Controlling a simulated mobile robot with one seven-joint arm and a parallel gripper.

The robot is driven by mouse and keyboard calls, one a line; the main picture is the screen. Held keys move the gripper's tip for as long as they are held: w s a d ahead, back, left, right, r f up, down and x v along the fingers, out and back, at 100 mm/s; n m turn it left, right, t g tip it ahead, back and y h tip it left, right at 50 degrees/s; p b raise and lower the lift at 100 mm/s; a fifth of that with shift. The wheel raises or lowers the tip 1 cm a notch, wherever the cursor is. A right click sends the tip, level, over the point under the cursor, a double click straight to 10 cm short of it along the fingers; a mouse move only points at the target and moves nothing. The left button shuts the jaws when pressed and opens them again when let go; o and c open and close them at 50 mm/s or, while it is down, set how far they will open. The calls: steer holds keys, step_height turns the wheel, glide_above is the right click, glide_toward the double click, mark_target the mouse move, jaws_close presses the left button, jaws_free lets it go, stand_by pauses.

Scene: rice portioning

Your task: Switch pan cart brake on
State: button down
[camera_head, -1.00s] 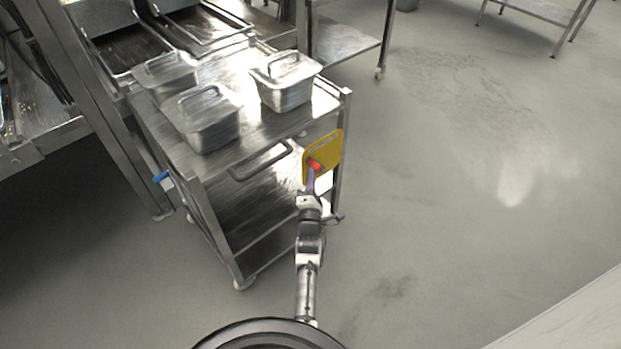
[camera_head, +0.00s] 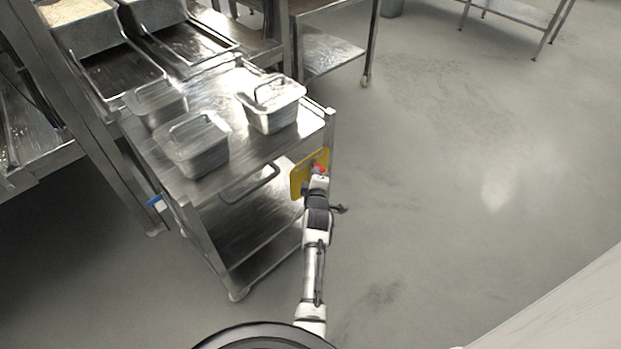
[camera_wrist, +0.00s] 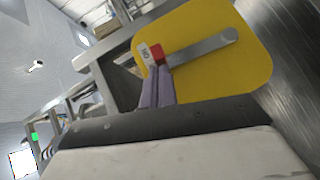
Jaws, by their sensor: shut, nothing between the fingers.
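The pan cart (camera_head: 250,160) stands left of my arm, with a yellow brake plate (camera_head: 297,181) on its near right corner. In the wrist view the yellow plate (camera_wrist: 225,80) carries a grey metal lever (camera_wrist: 205,48) with a red end (camera_wrist: 157,55). A small white label with dark letters (camera_wrist: 145,52) sits beside the red end. My gripper (camera_wrist: 158,88) is shut and empty, its purple-grey fingertips at the red end, seemingly touching it. In the head view my gripper (camera_head: 318,178) is at the plate's right side, beside the red end (camera_head: 319,168).
Several lidded metal pans (camera_head: 272,102) stand on the cart top. A grey handle (camera_head: 252,184) juts from the cart's near side, and a blue-and-white piece (camera_head: 157,202) is at its left. Open floor (camera_head: 450,180) lies to the right.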

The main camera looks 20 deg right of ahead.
mark_target(323, 169)
steer(key=d, duration=0.1)
steer(key=w+d+m+g+y+b, duration=0.1)
steer(key=shift+d+r+y, duration=0.1)
steer(key=shift+d+y, duration=0.2)
steer(key=shift+d, duration=0.1)
steer(key=shift+w+d+f+m+g+y+b, duration=0.15)
steer(key=shift+w+d+m+g+b, duration=0.1)
steer(key=shift+d+b, duration=0.25)
steer(key=shift+w+d+f+m+g+y+b, duration=0.1)
steer(key=shift+w+d+m+g+y+b, duration=0.1)
steer(key=shift+d+b, duration=0.3)
steer(key=shift+w+d+f+m+g+y+b, duration=0.15)
steer(key=shift+d+m+b, duration=0.1)
steer(key=shift+d+b, duration=0.25)
steer(key=shift+d+r, duration=0.1)
steer(key=shift+r, duration=0.1)
